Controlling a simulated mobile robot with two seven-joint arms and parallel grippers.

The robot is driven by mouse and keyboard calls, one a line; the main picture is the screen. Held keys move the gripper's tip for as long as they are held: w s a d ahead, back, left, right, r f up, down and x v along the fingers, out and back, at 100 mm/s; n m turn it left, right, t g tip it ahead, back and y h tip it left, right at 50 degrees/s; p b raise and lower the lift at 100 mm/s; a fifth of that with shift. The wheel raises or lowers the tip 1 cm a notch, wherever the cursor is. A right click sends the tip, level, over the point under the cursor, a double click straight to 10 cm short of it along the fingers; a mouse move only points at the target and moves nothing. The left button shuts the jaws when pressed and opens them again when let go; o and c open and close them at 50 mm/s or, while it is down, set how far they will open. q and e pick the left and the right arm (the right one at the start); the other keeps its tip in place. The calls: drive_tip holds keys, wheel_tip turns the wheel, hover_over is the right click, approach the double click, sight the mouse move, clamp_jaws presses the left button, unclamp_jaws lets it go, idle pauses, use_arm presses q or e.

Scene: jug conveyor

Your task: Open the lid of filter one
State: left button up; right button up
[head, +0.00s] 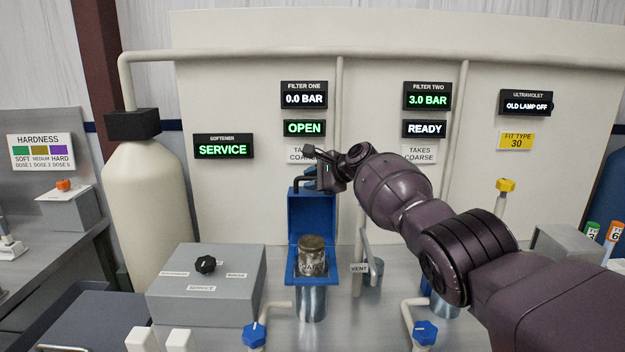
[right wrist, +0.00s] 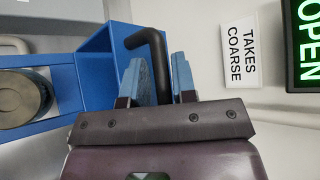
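Filter one's blue lid (head: 311,211) stands upright, hinged open behind its blue square rim (head: 291,275). A metal canister (head: 313,256) shows inside the rim. The lid also shows in the right wrist view (right wrist: 98,62). A black bent handle (head: 303,181) sticks out from the lid. My right gripper (head: 311,172) is at the handle. In the right wrist view its two blue fingers (right wrist: 162,82) lie close on either side of the handle (right wrist: 158,60), shut on it. My left gripper is not in view.
The filter one panel (head: 304,128) reads OPEN, with 0.0 BAR (head: 304,99) above. A vent lever (head: 365,250) stands right of the filter. A grey box with a black knob (head: 205,265) stands to the left. My right arm crosses in front of filter two.

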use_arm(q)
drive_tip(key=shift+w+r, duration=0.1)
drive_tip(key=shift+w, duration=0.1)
use_arm(e)
drive_tip(key=shift+r, duration=0.1)
drive_tip(key=shift+r, duration=0.25)
drive_tip(key=shift+o, duration=1.1)
drive_tip(key=r, duration=0.6)
drive_tip(key=shift+w+r+p, duration=0.1)
drive_tip(key=shift+w+p, duration=0.15)
drive_tip(key=shift+p, duration=0.05)
wheel_tip(320, 180, up, 7)
drive_tip(key=shift+s+r+b, duration=0.1)
drive_tip(key=shift+r+b, duration=0.1)
drive_tip(key=shift+b, duration=0.25)
drive_tip(key=shift+c, duration=1.1)
use_arm(q)
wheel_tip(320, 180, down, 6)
drive_tip(key=b, duration=0.5)
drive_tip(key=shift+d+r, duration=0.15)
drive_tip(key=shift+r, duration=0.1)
use_arm(e)
wheel_tip(320, 180, up, 6)
drive_tip(key=shift+s+f, duration=0.1)
drive_tip(key=shift+f, duration=0.05)
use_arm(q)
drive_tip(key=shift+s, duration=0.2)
